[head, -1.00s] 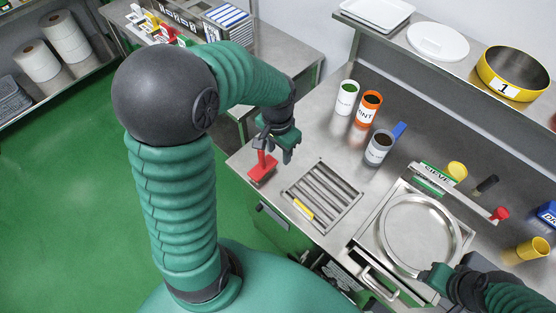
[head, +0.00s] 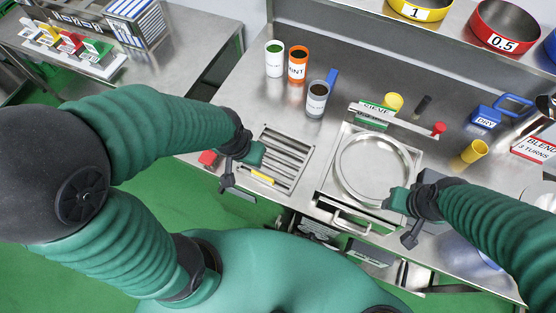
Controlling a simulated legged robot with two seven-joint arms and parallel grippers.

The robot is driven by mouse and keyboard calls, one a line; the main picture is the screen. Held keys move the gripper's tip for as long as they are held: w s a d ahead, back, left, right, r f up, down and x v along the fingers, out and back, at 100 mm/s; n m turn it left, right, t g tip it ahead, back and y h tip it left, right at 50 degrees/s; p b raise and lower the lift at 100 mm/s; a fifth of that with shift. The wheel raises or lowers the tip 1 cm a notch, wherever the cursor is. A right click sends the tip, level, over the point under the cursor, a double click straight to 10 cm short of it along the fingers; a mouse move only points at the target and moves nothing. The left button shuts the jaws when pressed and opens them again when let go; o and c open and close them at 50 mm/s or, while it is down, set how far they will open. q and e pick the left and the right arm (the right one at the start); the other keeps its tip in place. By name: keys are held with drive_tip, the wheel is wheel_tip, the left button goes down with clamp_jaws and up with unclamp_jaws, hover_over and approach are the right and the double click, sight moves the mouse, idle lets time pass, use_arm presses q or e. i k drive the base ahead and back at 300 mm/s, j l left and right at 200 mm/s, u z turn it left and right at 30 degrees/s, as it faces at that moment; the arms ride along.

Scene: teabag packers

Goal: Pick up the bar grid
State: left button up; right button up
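The bar grid (head: 288,158) is a metal frame with parallel bars. It lies at the worktop's front, left of the round steel pan, with a yellow strip (head: 262,177) on its front bar. My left gripper (head: 242,169) is at the grid's left front corner with its fingers spread. One finger overlaps the grid's left edge in the picture; whether it touches cannot be told. My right gripper (head: 403,218) is at the front right of the round pan, with its fingers apart and nothing seen between them.
The round steel pan (head: 372,168) sits right of the grid. A sieve bar (head: 402,122) lies behind the pan.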

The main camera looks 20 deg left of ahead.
sight(268, 180)
drive_tip(key=k+j+u, duration=0.1)
drive_tip(key=j+u, duration=0.8)
drive_tip(key=j, duration=0.2)
